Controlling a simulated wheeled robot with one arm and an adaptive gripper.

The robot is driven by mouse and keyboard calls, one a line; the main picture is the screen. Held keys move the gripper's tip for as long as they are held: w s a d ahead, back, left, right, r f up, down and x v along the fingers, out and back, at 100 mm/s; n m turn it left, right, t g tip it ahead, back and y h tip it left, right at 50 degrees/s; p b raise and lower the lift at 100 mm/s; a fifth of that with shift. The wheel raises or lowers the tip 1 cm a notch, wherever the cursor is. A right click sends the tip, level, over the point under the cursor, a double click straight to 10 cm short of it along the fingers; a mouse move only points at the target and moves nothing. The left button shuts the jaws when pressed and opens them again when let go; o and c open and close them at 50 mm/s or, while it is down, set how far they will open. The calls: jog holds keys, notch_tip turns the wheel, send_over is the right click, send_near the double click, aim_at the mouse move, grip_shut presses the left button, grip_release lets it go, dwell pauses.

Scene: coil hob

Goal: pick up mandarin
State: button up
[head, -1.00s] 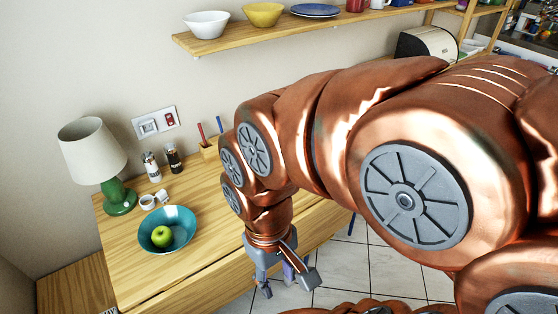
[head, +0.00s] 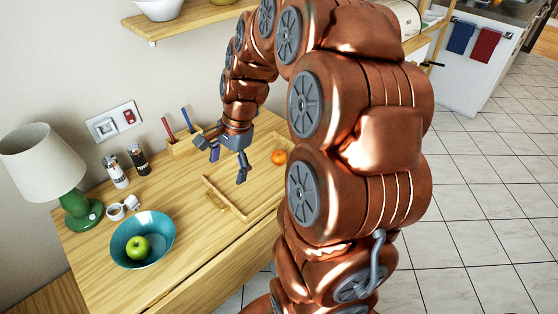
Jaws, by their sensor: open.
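The mandarin (head: 279,157) is a small orange ball on the wooden table, towards its right end in the head view. It is close to the left edge of my arm, and all or most of it shows. My gripper (head: 228,164) is open and empty, pointing down over the back part of the table. It is to the left of the mandarin in the picture and apart from it.
A teal bowl (head: 122,246) with a green apple (head: 138,247) stands at the front left, near a green lamp (head: 83,214). Shakers (head: 115,172) and a wooden pen holder (head: 184,145) stand along the wall. A wooden tray (head: 228,200) lies below my gripper. A shelf (head: 190,22) hangs above.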

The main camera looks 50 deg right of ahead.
jog(key=w+d+f+m+t+b, duration=0.1)
jog(key=w+d+f+m, duration=0.1)
jog(key=d+m, duration=0.3)
jog(key=w+d+f+m+t, duration=0.1)
jog(key=w+d+f+m, duration=0.15)
jog(key=d, duration=0.45)
jog(key=m+t+h+b, duration=0.1)
jog(key=m, duration=0.6)
send_near(281, 154)
notch_tip(281, 154, down, 3)
jog(key=shift+m, duration=0.25)
jog(key=shift+w+r+p+x, duration=0.1)
jog(key=shift+w+p+x, duration=0.15)
jog(key=shift+x, duration=1.05)
jog(key=shift+w+r+p+x, duration=0.1)
jog(key=shift+p+x, duration=0.2)
jog(key=shift+x, duration=1)
jog(key=shift+w+r+p+x, duration=0.1)
jog(key=shift+w+p+x, duration=0.15)
jog(key=shift+x, duration=1.05)
jog(key=shift+a, duration=0.15)
jog(key=c, duration=1.3)
